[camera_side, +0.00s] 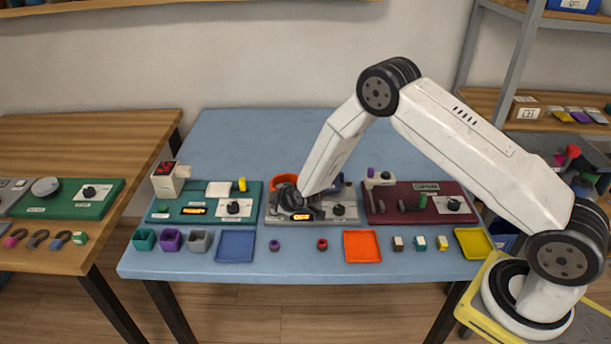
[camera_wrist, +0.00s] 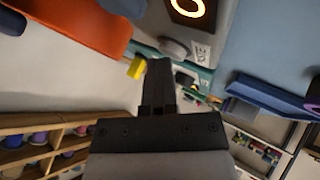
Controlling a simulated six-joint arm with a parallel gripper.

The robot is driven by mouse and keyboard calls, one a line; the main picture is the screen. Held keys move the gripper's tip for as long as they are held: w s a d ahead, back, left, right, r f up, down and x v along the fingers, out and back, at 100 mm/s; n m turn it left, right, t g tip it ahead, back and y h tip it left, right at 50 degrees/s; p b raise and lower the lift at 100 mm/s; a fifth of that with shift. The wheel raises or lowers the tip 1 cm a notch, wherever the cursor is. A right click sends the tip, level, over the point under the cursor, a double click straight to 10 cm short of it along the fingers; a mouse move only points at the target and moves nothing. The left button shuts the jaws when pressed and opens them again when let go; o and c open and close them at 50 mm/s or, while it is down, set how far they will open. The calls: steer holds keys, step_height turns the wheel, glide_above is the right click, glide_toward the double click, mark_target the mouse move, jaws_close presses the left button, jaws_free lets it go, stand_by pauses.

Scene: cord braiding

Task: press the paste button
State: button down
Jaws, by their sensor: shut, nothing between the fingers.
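My gripper (camera_side: 288,196) is at the middle grey station (camera_side: 354,213), low over its left half, and hides part of it. In the wrist view my gripper's fingers (camera_wrist: 159,70) are together, with nothing between them. A lit orange display (camera_side: 301,217) is at the front of the grey station, next to a dark knob (camera_side: 338,210). A grey round piece (camera_wrist: 173,47) shows just past the fingertips in the wrist view. I cannot read any label as paste, so I cannot tell which part is the paste button, or whether the fingers touch anything.
A green station (camera_side: 160,217) stands left of the grey one, a dark red station (camera_side: 412,216) right. Along the table's front are small cups, a blue tray (camera_side: 236,246), an orange tray (camera_side: 362,246), small blocks and a yellow tray (camera_side: 474,243). The blue table (camera_side: 240,130) is clear behind.

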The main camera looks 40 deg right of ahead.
steer(key=shift+r, duration=0.7)
steer(key=shift+r, duration=0.1)
steer(key=shift+r, duration=2.4)
steer(key=shift+r, duration=0.1)
steer(key=s+r+m+g, duration=0.2)
steer(key=s+r, duration=0.2)
steer(key=s, duration=0.6)
steer(key=s+r+m+g, duration=0.2)
steer(key=s+r+m, duration=0.1)
steer(key=s, duration=0.7)
steer(key=s+r+m+g, duration=0.2)
steer(key=s+r+m, duration=0.1)
steer(key=s, duration=0.7)
steer(key=shift+s+d+r+g, duration=0.25)
steer(key=shift+d+r, duration=0.2)
steer(key=shift+r, duration=0.4)
